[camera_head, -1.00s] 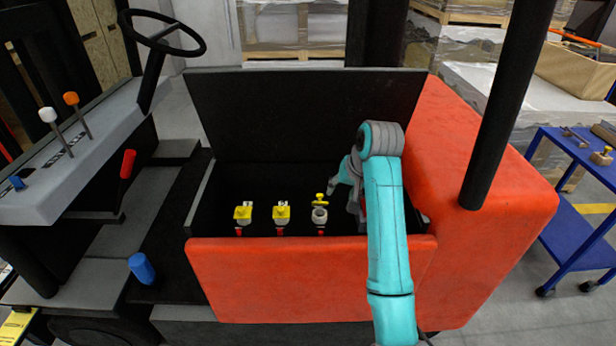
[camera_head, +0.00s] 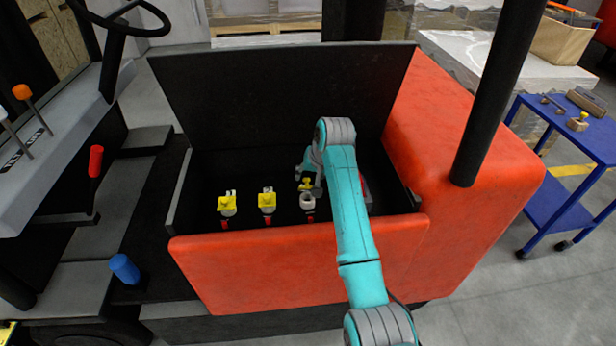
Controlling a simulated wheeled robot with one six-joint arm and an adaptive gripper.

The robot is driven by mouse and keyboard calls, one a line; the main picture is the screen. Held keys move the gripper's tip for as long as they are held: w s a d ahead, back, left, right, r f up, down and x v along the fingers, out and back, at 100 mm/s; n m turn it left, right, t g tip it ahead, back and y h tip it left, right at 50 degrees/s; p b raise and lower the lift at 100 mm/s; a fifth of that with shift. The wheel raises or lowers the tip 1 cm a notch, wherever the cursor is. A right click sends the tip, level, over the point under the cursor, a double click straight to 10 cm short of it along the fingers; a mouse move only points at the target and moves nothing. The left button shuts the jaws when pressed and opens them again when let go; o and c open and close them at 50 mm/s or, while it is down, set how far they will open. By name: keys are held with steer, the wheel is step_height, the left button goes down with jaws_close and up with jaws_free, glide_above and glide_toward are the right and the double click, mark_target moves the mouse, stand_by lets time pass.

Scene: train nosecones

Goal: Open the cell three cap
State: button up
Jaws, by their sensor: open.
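Inside the open battery bay (camera_head: 180,190), three battery cell fillers stand in a row. The left one (camera_head: 228,203) and the middle one (camera_head: 267,200) have yellow caps lying over their tops. The right one shows a pale open ring (camera_head: 308,201), with its yellow cap (camera_head: 305,185) raised behind it. Cell numbers are too small to read. My gripper (camera_head: 313,186) is open, beside the raised cap and just behind the ring. I cannot tell whether it touches the cap. My arm hides the bay's right part.
The black lid (camera_head: 280,95) stands open behind the bay. The red front wall (camera_head: 290,260) and red body (camera_head: 460,150) border it. A blue cart (camera_head: 590,150) with small items stands right. A steering wheel and levers are at left.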

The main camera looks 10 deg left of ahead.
steer(key=shift+w+a+f, duration=0.2)
steer(key=shift+f, duration=0.4)
jaws_close()
steer(key=shift+w+r, duration=0.1)
steer(key=shift+w+a+g+h, duration=0.2)
steer(key=shift+w+g, duration=0.35)
steer(key=shift+g, duration=0.25)
steer(key=shift+w+a+g+h, duration=0.2)
steer(key=shift+w+g, duration=0.35)
steer(key=shift+g, duration=0.25)
steer(key=shift+w+m+g, duration=0.1)
steer(key=shift+m+g, duration=0.2)
steer(key=shift+g, duration=0.2)
